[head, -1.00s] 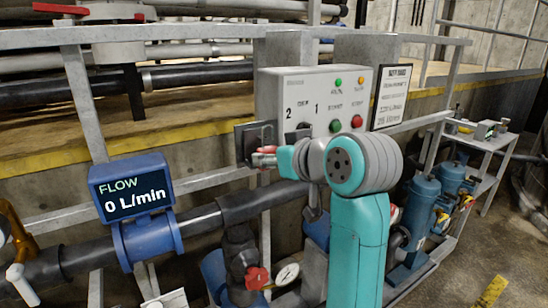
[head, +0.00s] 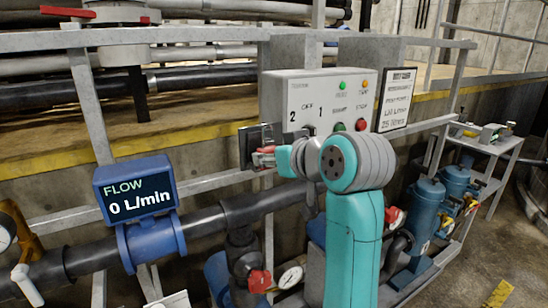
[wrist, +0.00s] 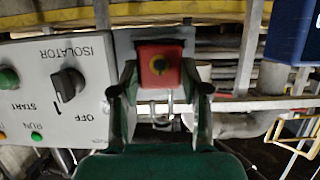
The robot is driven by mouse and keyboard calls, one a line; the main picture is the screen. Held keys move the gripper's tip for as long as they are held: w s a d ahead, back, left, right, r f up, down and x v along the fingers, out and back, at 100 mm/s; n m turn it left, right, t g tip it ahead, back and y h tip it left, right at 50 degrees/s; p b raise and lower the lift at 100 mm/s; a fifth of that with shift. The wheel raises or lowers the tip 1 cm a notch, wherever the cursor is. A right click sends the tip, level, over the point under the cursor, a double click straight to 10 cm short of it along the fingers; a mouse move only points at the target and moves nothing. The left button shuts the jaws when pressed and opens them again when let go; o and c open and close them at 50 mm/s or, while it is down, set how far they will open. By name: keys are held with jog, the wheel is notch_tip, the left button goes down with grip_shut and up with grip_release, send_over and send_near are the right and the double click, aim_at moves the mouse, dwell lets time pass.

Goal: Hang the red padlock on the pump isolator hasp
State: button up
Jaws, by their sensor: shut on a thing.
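The red padlock (wrist: 159,64) is between the fingers of my gripper (wrist: 160,88) in the wrist view, which shows the panel upside down. My gripper is shut on it. Its metal shackle (wrist: 169,104) shows below the red body in that picture. A grey plate at the side of the isolator panel, apparently the hasp (wrist: 124,44), is right behind the padlock. In the head view my gripper (head: 268,157) is in front of the dark hasp plate (head: 250,140). I cannot tell whether the shackle passes through the hasp.
The grey isolator panel (head: 300,92) has a black selector knob (wrist: 68,84), lights and buttons. A printed sign (head: 397,99) is on its right. A blue flow meter (head: 136,190) reading 0 L/min stands at left. Grey rails (head: 200,38) and pipes surround the panel.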

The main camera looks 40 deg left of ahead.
jog(key=shift+w+a, duration=0.2)
jog(key=shift+a, duration=0.25)
jog(key=shift+w+a, duration=0.2)
jog(key=shift+a, duration=0.25)
jog(key=shift+f, duration=0.2)
dwell(0.8)
jog(key=o, duration=1.1)
jog(key=shift+c, duration=0.4)
jog(key=v, duration=0.7)
jog(key=shift+f, duration=0.1)
